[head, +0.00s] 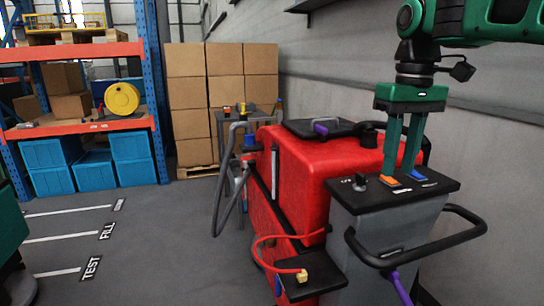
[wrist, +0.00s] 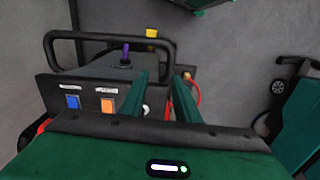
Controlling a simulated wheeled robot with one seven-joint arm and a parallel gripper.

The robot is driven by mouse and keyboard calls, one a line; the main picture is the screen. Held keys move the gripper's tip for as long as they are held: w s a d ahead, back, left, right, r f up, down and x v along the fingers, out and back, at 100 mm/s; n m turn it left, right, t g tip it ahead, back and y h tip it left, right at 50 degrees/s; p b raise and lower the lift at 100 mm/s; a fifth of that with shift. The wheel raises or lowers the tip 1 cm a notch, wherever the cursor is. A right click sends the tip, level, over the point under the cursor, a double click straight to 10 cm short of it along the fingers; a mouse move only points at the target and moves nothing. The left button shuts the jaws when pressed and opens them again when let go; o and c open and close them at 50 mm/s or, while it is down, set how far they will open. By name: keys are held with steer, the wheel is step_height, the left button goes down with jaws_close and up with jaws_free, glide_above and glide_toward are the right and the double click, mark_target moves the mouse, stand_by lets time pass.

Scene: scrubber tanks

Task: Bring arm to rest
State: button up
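My gripper (head: 398,170) is green and points down over the black control panel (head: 440,187) of a red scrubber machine (head: 300,165). Its two fingers stand apart with nothing visible between them, also in the wrist view (wrist: 161,82). In the head view the fingertips appear just above or beside an orange switch (head: 389,181) and a blue switch (head: 418,176); contact cannot be told. The wrist view shows the blue switch (wrist: 73,102) and orange switch (wrist: 107,105) left of the fingers. A black knob (head: 360,182) sits on the panel.
A black handlebar (head: 465,245) rims the panel. A black lid (head: 318,128) with a purple grip lies on the machine. A grey wall (head: 330,75) stands close behind. Left are open floor (head: 150,235), a shelf (head: 75,50) and stacked boxes (head: 190,90).

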steer(key=s+d+f+m, duration=0.4)
steer(key=s+d+f, duration=0.4)
steer(key=s+f, duration=0.3)
steer(key=s+d+f+m, duration=0.5)
steer(key=s+d+f, duration=0.3)
steer(key=s+f, duration=0.3)
steer(key=shift+s+f, duration=0.35)
steer(key=shift+f, duration=0.5)
steer(key=shift+w+f, duration=0.2)
steer(key=shift+w, duration=0.4)
steer(key=shift+o, duration=0.3)
